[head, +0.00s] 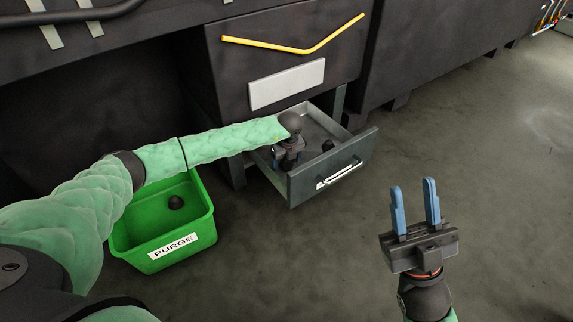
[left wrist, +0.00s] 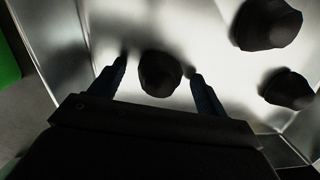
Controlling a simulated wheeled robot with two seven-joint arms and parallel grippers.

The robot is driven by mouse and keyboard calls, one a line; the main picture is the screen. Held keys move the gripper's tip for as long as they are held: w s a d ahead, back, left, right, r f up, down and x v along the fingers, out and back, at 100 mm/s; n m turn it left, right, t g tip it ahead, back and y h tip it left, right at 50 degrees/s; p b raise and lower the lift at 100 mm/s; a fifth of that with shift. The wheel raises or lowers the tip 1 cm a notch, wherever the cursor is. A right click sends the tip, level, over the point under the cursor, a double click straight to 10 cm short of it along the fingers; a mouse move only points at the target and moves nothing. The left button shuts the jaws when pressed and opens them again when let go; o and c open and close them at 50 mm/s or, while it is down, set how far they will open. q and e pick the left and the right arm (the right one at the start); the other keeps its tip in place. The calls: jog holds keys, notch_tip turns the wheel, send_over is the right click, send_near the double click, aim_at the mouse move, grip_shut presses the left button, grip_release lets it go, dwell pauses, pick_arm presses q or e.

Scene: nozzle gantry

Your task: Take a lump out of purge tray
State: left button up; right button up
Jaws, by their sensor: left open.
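The purge tray (head: 306,187) is a grey metal drawer pulled out below the cabinet; its bright inside also fills much of the left wrist view (left wrist: 220,115). My left gripper (head: 281,159) reaches down into it, open. In the left wrist view a dark lump (left wrist: 160,73) lies between the spread fingers of that gripper (left wrist: 158,68), with gaps visible at its sides. Two more dark lumps, one upper right (left wrist: 266,24) and one below it (left wrist: 287,89), lie to the right. One lump (head: 327,146) shows in the head view. My right gripper (head: 415,205) is open and empty over the floor.
A green bin (head: 205,228) labelled PURGE stands on the floor left of the tray, with one dark lump (head: 176,202) inside. The dark cabinet (head: 225,65) with a bent yellow handle (head: 300,47) rises above the tray. The floor (head: 500,180) at the right is clear.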

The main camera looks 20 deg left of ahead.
pick_arm(q)
jog(key=c, duration=1.1)
